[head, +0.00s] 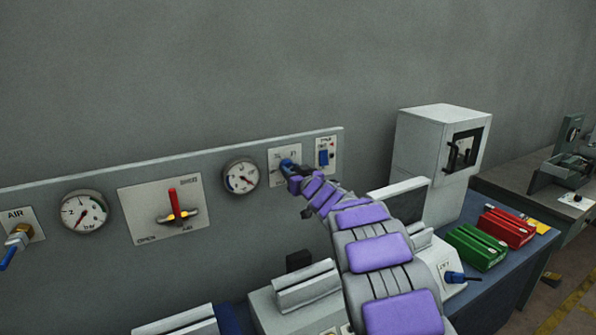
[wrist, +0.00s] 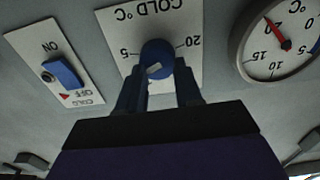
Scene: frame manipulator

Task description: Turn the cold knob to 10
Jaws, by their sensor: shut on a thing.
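The cold knob (wrist: 157,59) is round and blue with a pale mark on its face. It sits on a white plate (wrist: 114,25) lettered "COLD °C", which appears upside down in the wrist view, with 5 to the left of the knob and 20 to the right. My gripper (wrist: 158,82) is shut on the knob, one dark finger on each side. The scale beyond the knob's lower edge is hidden by my gripper. In the head view my gripper (head: 292,176) reaches the plate, and the blue knob (head: 287,164) is partly covered.
A blue cold switch (wrist: 64,74) and a round gauge (wrist: 277,42) with a red needle flank the knob. The wall panel (head: 120,170) also bears a red-handled air valve (head: 174,205). A white box-shaped machine (head: 438,155) and green and red cases (head: 476,248) stand on the bench.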

